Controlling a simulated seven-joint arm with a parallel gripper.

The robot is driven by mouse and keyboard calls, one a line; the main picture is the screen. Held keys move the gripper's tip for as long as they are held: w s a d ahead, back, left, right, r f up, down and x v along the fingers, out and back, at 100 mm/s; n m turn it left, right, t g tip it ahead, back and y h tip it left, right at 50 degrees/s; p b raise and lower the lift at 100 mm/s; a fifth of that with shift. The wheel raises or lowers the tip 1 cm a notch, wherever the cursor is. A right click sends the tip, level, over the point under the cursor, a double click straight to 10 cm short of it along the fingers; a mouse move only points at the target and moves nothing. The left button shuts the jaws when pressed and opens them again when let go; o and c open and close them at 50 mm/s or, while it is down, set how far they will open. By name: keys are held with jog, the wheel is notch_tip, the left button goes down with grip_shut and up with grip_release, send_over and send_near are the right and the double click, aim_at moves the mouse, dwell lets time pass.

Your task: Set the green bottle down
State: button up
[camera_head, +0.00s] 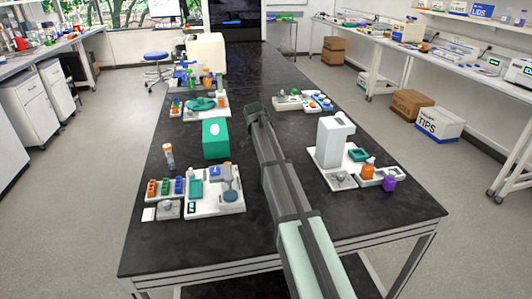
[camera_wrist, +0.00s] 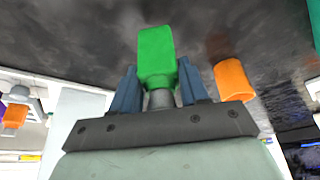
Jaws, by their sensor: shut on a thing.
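The green bottle (camera_wrist: 157,55) is in my gripper (camera_wrist: 158,78) in the wrist view. The dark blue fingers stand on either side of its narrow grey part, and its green block-shaped part extends beyond them. The dark table top (camera_wrist: 90,40) shows behind it; I cannot tell whether the bottle touches the table. In the head view my arm reaches up the middle of the table, and I cannot make out the bottle there. An orange object (camera_wrist: 233,80) shows just right of the fingers in the wrist view.
A green tissue box (camera_head: 215,140) stands left of my arm, with a white tray (camera_head: 228,206) of small equipment nearer. A white instrument (camera_head: 331,142), an orange bottle (camera_head: 368,168) and a purple bottle (camera_head: 389,184) stand to the right. The table's front centre-left is bare.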

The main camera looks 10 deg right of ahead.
jog(key=shift+f, duration=1.2)
jog(key=shift+f, duration=0.15)
jog(key=o, duration=1.1)
jog(key=shift+o, duration=0.2)
jog(key=v, duration=1.2)
